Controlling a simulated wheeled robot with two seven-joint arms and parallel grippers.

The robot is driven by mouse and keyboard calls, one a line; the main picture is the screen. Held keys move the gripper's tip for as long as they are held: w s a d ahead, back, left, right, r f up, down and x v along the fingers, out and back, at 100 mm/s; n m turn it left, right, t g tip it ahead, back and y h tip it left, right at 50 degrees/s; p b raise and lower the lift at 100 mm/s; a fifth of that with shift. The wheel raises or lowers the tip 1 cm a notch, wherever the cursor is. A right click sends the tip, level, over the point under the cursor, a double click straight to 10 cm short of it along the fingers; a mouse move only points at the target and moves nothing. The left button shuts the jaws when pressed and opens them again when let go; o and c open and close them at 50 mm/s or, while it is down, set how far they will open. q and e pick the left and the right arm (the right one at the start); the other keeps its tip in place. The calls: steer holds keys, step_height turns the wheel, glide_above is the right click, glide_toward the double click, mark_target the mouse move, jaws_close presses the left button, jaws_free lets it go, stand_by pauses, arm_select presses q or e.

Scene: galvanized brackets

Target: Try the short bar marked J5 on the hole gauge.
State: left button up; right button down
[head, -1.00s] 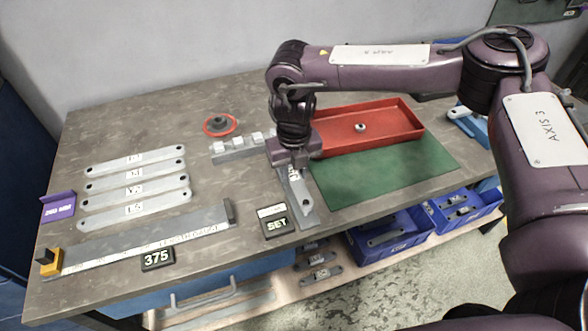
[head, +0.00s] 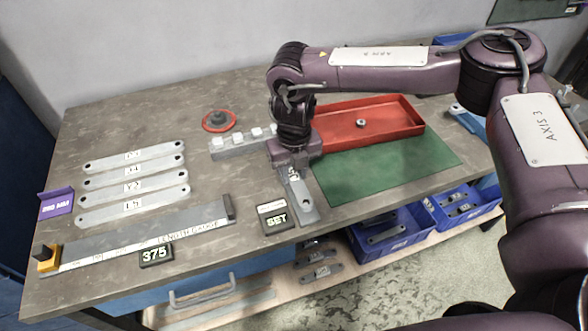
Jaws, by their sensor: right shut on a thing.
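My right gripper (head: 291,163) is shut on a short grey bar (head: 296,184), pointing down over the middle of the table. The bar's near end, with a dark hole, reaches toward the front edge. Its marking is partly hidden by the gripper and too small to read. A grey piece shows around the bar's near end; I cannot tell whether the two touch. A grey block with several white pegs (head: 238,147), perhaps the hole gauge, stands just left of the gripper. A small display reading SET (head: 276,219) stands left of the bar. My left gripper is not in view.
Several long labelled bars (head: 134,183) lie at the left, behind the length gauge (head: 140,240) with its 375 display (head: 156,255). A red tray (head: 395,130) and green mat (head: 385,170) lie at the right. Blue bins (head: 388,235) sit below the front edge.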

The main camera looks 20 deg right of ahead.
steer(key=shift+f+b, duration=0.35)
steer(key=shift+f, duration=0.3)
stand_by(1.7)
steer(key=c, duration=1)
jaws_free()
step_height(320, 180, up, 8)
steer(key=shift+f+b, duration=0.1)
steer(key=shift+b, duration=0.25)
steer(key=shift+s+f, duration=0.1)
